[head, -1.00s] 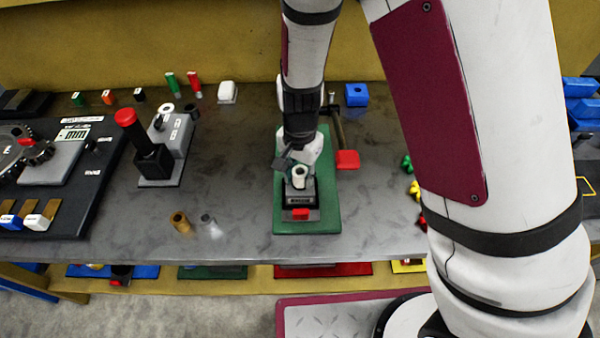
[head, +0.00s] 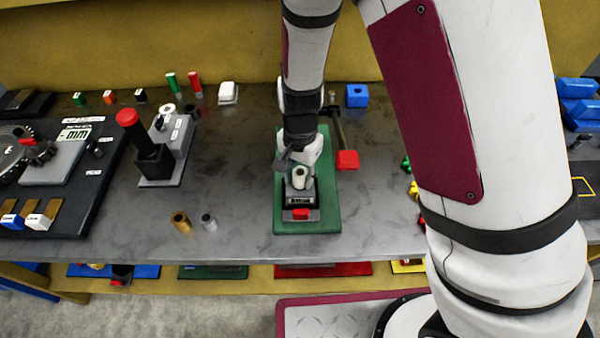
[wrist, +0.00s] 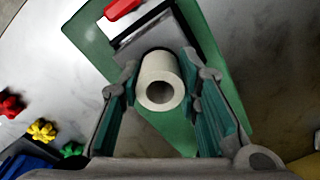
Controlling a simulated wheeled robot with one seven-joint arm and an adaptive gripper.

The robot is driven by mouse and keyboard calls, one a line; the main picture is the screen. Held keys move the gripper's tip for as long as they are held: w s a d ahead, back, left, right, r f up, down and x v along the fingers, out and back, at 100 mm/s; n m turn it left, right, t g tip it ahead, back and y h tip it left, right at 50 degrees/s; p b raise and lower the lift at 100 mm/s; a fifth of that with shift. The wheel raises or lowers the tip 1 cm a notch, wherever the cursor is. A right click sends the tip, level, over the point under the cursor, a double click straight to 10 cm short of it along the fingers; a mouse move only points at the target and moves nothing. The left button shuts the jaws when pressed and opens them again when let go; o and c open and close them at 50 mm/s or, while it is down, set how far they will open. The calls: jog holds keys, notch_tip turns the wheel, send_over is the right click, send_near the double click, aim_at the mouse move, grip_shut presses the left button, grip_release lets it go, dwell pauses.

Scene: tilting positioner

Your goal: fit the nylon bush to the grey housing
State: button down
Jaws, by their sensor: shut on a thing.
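The nylon bush (wrist: 160,82) is a white hollow cylinder between my gripper's two fingers in the wrist view. My gripper (head: 299,168) is shut on it, with its bore facing the wrist camera. The bush (head: 300,178) also shows in the head view, standing over the grey housing (head: 301,199). The housing (wrist: 182,38) sits on a green plate (head: 325,215), with a red part at its front. The bush hides the housing's seat, so I cannot tell whether it has entered.
A brass bush (head: 181,222) and a grey bush (head: 209,222) stand on the bench to the left. A red-topped black lever unit (head: 150,155) stands farther left.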

jog(key=shift+f, duration=0.4)
jog(key=shift+r+p, duration=1.25)
jog(key=shift+r, duration=1.3)
